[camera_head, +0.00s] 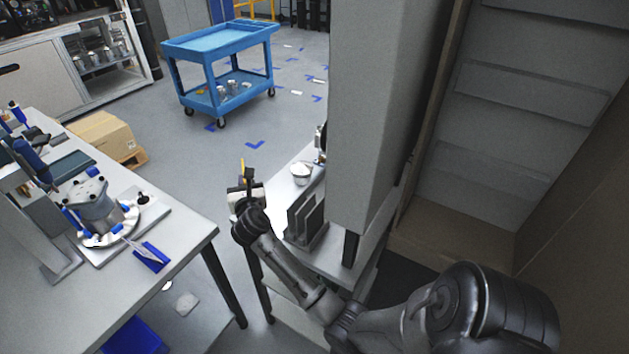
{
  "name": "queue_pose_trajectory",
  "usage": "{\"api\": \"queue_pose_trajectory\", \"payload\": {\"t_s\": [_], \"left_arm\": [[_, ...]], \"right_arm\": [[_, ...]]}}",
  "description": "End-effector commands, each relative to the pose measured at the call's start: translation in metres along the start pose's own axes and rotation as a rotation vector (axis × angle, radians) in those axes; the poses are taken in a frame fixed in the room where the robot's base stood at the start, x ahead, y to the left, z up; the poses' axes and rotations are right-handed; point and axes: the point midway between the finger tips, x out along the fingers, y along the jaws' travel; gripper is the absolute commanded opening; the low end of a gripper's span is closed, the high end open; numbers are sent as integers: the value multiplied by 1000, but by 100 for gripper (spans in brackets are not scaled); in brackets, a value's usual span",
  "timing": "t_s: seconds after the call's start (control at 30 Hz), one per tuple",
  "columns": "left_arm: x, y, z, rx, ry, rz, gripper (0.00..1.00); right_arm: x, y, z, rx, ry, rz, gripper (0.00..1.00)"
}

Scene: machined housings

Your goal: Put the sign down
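My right arm comes in from the lower right, and its gripper (249,176) is beside the near end of the narrow bench. A thin yellow upright strip (242,169) shows right at the fingers. It may be the sign seen edge-on, but it is too small to be sure. I cannot tell whether the fingers are closed on it. No other thing is clearly a sign. My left gripper is not in view.
A grey table (180,215) at left bears a machined housing (94,207) and a blue piece (151,257). The narrow bench (330,258) holds a dark rack (305,219) and metal cup (301,172). A blue cart (222,42) stands behind; floor between is mostly clear.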

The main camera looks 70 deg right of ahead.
Motion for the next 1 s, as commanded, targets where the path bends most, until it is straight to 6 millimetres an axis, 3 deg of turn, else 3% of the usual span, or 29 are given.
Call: {"api": "queue_pose_trajectory", "payload": {"t_s": [0.2,0.8,1.0], "left_arm": [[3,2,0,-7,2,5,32],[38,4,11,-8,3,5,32],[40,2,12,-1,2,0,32]], "right_arm": [[8,-16,-17,1,1,-30,0],[8,-15,-98,2,1,-30,0],[8,-15,-106,2,-1,-29,0]]}}
